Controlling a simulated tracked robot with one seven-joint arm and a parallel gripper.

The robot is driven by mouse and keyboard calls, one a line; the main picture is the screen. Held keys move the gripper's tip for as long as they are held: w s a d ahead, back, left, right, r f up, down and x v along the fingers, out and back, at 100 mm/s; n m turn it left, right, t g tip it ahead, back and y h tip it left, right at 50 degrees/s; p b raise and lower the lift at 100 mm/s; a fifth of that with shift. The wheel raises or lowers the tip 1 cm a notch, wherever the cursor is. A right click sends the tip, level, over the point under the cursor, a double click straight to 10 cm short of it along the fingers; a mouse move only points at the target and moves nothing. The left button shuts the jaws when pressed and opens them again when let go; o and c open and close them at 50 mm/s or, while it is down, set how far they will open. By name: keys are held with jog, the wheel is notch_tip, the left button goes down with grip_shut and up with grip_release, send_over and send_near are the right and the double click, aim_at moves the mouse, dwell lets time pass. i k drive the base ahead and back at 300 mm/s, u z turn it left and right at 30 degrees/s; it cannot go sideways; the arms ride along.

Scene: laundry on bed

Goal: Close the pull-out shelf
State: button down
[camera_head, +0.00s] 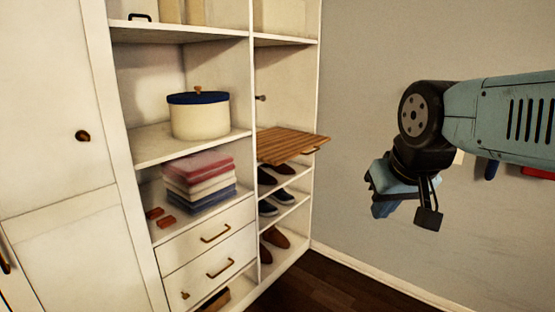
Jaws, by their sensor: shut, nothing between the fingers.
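The pull-out shelf (291,146) is a slatted wooden board in the right column of the white wardrobe. It sticks out past the wardrobe's front edge, and a small handle (311,150) shows at its front. My gripper (428,205) hangs in the air to the right of the shelf, apart from it, in front of the grey wall. Its visible fingertip points down. It is shut and holds nothing.
Shoes (267,208) stand on levels below the shelf. A round cream box with a blue lid (198,116) and folded towels (198,182) sit in the left column, above drawers (213,238). The floor (340,288) in front is clear.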

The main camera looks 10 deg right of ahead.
aim_at(275, 146)
jog(key=u, duration=0.15)
jog(key=i, duration=1.55)
jog(key=z, duration=0.45)
